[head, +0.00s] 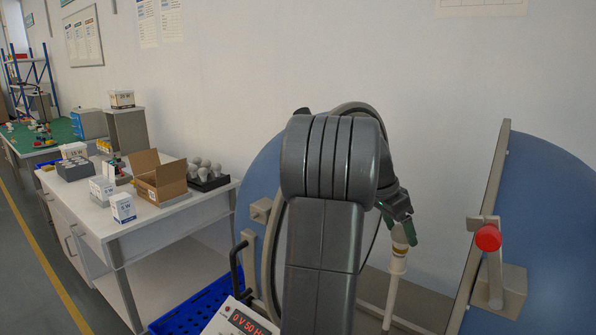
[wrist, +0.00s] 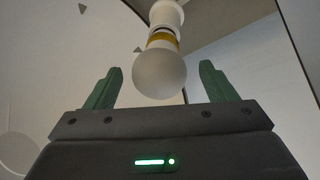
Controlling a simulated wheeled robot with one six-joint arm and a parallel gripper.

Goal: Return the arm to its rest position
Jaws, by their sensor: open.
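My gripper (wrist: 159,69) shows in the wrist view with its two green fingers spread wide apart. A frosted white bulb (wrist: 159,76) sits in the view between the fingers, with a gap on each side. Its neck has a gold band and meets a white socket above it in the picture. In the head view my gripper (head: 404,222) is right of my dark grey arm, partly hidden behind it. Its green fingers are close to the top of a white post-like holder (head: 396,280) with a gold band. The bulb cannot be made out clearly in the head view.
A blue round-walled enclosure (head: 258,170) with an open door (head: 548,200) and red-knobbed handle (head: 488,237) surrounds the holder. A white table (head: 185,212) at left bears an open cardboard box (head: 160,180), a bulb tray (head: 208,180) and small boxes. A blue crate (head: 190,312) is low in front.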

